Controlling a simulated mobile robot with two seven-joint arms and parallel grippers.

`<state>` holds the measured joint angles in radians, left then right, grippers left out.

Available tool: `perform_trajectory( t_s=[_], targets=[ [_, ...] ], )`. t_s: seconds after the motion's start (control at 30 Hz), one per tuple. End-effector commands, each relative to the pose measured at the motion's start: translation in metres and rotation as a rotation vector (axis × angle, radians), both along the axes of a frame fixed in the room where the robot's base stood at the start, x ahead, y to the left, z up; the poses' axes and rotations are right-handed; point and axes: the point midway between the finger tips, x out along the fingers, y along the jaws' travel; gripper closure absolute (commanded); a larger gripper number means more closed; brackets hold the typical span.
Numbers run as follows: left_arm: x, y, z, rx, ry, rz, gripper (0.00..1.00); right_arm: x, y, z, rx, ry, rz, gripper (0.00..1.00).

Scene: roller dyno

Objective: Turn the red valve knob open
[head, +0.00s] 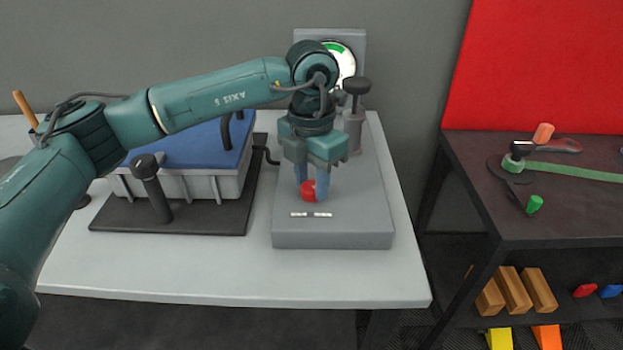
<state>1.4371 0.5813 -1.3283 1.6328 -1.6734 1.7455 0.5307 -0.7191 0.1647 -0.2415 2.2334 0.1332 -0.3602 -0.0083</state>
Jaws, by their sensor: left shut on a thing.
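The red valve knob (308,191) sits on top of the grey valve block (335,228) near its front. My left gripper (313,190) reaches down from above, with its blue fingers closed around the knob on both sides. The fingers and the gripper body hide part of the knob. A small light marker strip lies on the block just in front of the knob. A round gauge (345,62) with a green section stands at the back of the block, partly hidden by my wrist. My right gripper does not show.
A grey post with a black knob (357,86) stands right behind my gripper. A blue-topped case (188,150) with black handles sits on a dark plate to the left. The front of the light table (230,276) is clear. A dark bench (575,190) with tools stands at the right.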

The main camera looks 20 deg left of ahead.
Motion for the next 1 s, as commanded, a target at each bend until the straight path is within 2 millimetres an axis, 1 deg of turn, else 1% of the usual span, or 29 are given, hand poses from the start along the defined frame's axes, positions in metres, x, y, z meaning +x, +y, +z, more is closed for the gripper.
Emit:
perform_trajectory(
  t_s=[0.4,0.43,0.63,0.7,0.9,1.0],
  targets=[
    [0.0004,0.0003,0.0007,0.0,-0.001,0.012,0.89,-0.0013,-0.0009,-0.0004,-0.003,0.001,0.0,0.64],
    [0.0004,0.0003,0.0007,0.0,-0.001,0.011,0.66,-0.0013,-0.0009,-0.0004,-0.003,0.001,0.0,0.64],
    [0.0004,0.0003,0.0005,0.0,-0.001,0.01,0.49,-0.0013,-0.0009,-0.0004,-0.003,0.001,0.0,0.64],
    [0.0002,0.0002,0.0004,0.0,-0.001,0.009,0.45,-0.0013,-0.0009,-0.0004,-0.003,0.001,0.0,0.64],
    [0.0002,0.0001,0.0004,0.0,0.0,0.009,0.45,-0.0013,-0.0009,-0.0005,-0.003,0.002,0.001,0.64],
    [0.0005,-0.0001,0.0046,-0.001,-0.002,0.008,0.45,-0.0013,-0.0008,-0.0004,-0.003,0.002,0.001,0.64]
  ],
)
